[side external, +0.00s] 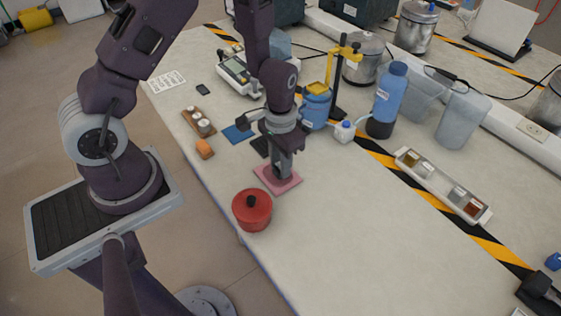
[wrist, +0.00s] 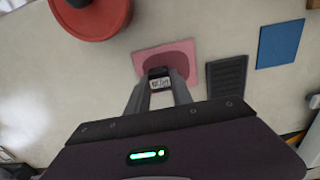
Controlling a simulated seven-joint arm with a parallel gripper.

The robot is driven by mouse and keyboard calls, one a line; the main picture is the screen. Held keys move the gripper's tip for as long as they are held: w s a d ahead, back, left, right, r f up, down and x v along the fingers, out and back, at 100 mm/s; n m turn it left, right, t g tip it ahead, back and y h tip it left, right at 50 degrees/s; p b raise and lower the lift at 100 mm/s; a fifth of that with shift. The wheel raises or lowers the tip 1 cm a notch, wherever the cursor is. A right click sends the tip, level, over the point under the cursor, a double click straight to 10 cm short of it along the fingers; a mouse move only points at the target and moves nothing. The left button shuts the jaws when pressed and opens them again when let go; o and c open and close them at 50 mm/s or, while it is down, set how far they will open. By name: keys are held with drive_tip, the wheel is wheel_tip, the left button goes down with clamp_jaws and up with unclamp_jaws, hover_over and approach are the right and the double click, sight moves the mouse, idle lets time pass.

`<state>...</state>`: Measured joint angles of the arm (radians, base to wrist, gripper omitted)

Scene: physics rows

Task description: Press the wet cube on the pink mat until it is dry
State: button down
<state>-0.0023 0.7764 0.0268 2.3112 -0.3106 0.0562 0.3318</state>
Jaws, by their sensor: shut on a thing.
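The pink mat (side external: 290,185) lies flat on the bench, and in the wrist view the mat (wrist: 145,53) has a darker pink patch around the gripper's tips. My gripper (side external: 281,170) points straight down over the mat. In the wrist view my gripper (wrist: 160,82) is shut on a small cube (wrist: 160,84), which shows a dark part and a pale marked face between the fingers. The cube is at or just above the dark patch; I cannot tell if it touches. In the side view the fingers mostly hide the cube.
A red lidded pot (side external: 252,212) stands close in front of the mat. A dark ridged pad (wrist: 227,77) and a blue mat (wrist: 279,44) lie beside it. An orange block (side external: 204,148) and a wooden tray (side external: 190,115) are to the left. The bench right of the mat is clear.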

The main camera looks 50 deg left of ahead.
drive_tip(key=shift+f, duration=0.65)
idle(0.9)
drive_tip(key=shift+d+r, duration=0.3)
drive_tip(key=shift+r, duration=0.4)
drive_tip(key=shift+r, duration=2.55)
